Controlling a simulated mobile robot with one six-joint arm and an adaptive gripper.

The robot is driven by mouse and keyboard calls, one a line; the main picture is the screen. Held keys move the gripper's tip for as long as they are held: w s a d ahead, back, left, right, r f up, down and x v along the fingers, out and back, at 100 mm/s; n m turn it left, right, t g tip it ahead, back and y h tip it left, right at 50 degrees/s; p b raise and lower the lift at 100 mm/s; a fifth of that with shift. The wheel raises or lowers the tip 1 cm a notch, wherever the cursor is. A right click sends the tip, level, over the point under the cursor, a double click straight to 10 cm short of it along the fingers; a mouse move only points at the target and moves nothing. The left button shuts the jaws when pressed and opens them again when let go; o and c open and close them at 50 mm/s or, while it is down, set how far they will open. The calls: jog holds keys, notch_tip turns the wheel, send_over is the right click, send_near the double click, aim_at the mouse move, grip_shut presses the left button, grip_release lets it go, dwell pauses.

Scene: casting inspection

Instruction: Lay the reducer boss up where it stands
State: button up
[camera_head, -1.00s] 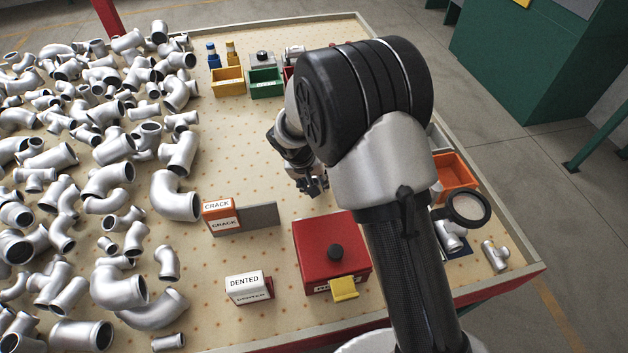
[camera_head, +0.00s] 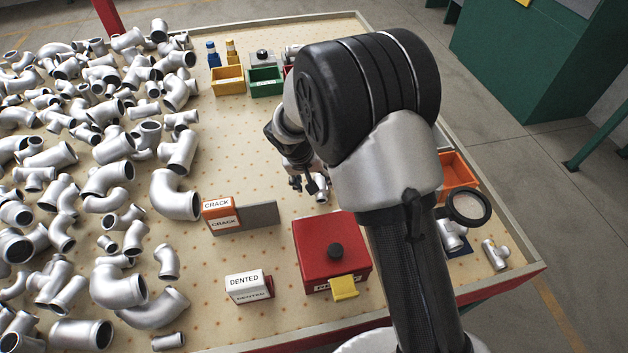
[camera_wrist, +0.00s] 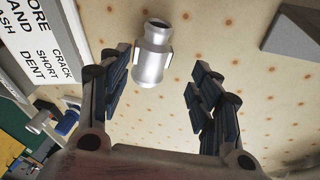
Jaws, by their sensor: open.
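The reducer boss, a silver stepped tube with a dark open end, shows in the wrist view (camera_wrist: 151,62). It rests on the speckled tabletop, and I cannot tell there whether it is upright or lying. In the head view a bit of a silver part, likely the same one, shows beside my fingers (camera_head: 321,186). My gripper (camera_wrist: 158,78) is open, with its blue-padded fingers on either side of the view and the boss between and beyond their tips. It also shows in the head view (camera_head: 306,182), low over the table and partly hidden by my arm.
A CRACK sign (camera_head: 219,215) with a grey divider (camera_head: 258,216), a red box (camera_head: 325,262) and a DENTED sign (camera_head: 248,285) stand nearby. Silver pipe fittings (camera_head: 110,180) crowd the left. Yellow (camera_head: 228,82) and green (camera_head: 264,84) bins stand behind. An orange bin (camera_head: 458,172) is right.

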jog(key=v, duration=1)
jog(key=shift+r, duration=0.2)
jog(key=shift+s, duration=0.1)
jog(key=s+d+r, duration=0.5)
jog(key=d+r, duration=0.3)
jog(key=r, duration=0.1)
jog(key=s+d+r, duration=0.2)
jog(key=s+d, duration=0.1)
jog(key=s, duration=0.4)
jog(key=s+d+r+t+y, duration=0.1)
jog(key=s+d+r, duration=0.1)
jog(key=s+d, duration=0.2)
jog(key=s+d+r+m+y, duration=0.1)
jog(key=s+d, duration=0.3)
jog(key=s, duration=0.7)
jog(key=shift+r+t, duration=0.3)
jog(key=shift+r, duration=0.15)
jog(key=shift+o, duration=0.3)
jog(key=shift+s, duration=0.1)
